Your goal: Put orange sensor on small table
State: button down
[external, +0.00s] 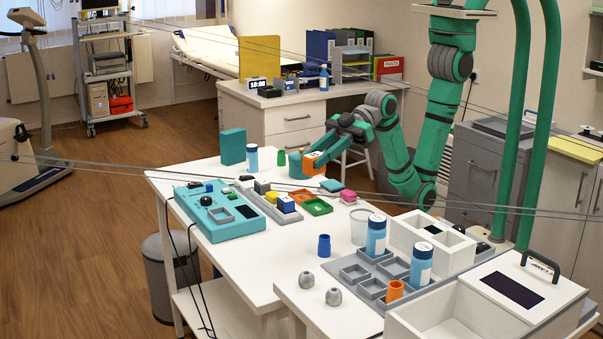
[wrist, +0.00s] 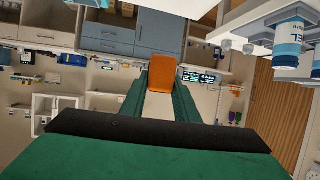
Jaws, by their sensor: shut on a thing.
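The orange sensor (external: 318,160) is a small orange block. My gripper (external: 309,164) is shut on it, with its green fingers on either side, over the far part of a white table (external: 180,179). In the wrist view the orange sensor (wrist: 161,74) sits between the tips of the green fingers. Its underside is hidden, so I cannot tell whether it touches the tabletop. A second white table (external: 300,303) stands in front at the right. I cannot tell which of the two is the small table.
A teal box (external: 232,146), a blue-and-white bottle (external: 252,157), a teal control box (external: 219,212) and small coloured parts crowd the far table. The front table carries a grey tray (external: 352,273), blue jars (external: 376,235) and white bins (external: 432,241). Thin cables cross the external view.

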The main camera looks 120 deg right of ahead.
jog(key=s+a+n+g+y, duration=0.2)
jog(key=s+a+n+y, duration=0.15)
jog(key=a, duration=1.05)
jog(key=s+a+n+g+y, duration=0.1)
jog(key=s+a+n+y, duration=0.25)
jog(key=a, duration=0.95)
jog(key=s+a+n+g+y, duration=0.45)
jog(key=s+a, duration=0.85)
jog(key=a, duration=0.4)
jog(key=shift+h, duration=0.45)
jog(key=shift+f, duration=5.85)
jog(key=shift+f+g, duration=0.25)
jog(key=shift+f, duration=0.3)
jog(key=c, duration=1.3)
grip_release()
jog(key=shift+a, duration=0.1)
